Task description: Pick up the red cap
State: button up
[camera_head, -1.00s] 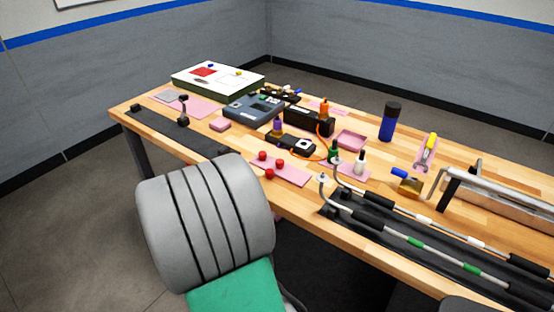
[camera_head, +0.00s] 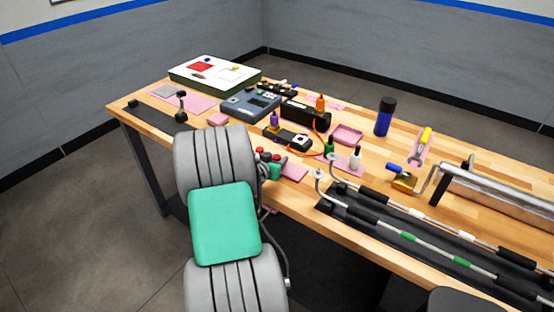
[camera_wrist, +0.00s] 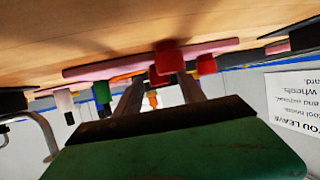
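Several small red caps stand on a pink mat (camera_head: 293,172) near the table's front edge. In the head view two caps (camera_head: 262,151) (camera_head: 277,155) show above my gripper (camera_head: 270,168), which partly hides the mat. The wrist view is upside down. In it the nearest red cap (camera_wrist: 168,56) lies just beyond my fingertips, roughly in line with the gap between them. A second red cap (camera_wrist: 206,65) is to its right and another (camera_wrist: 158,76) is behind. My gripper (camera_wrist: 160,82) is open, its fingers apart and nothing held. I cannot tell whether a finger touches a cap.
A green bottle (camera_head: 329,147) and a white bottle (camera_head: 355,158) stand right of the caps. A black device (camera_head: 288,138) with an orange cable lies behind. Rods on a black mat (camera_head: 400,240) fill the front right. The table edge (camera_head: 300,207) is close.

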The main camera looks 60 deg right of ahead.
grip_shut()
dwell(1.2)
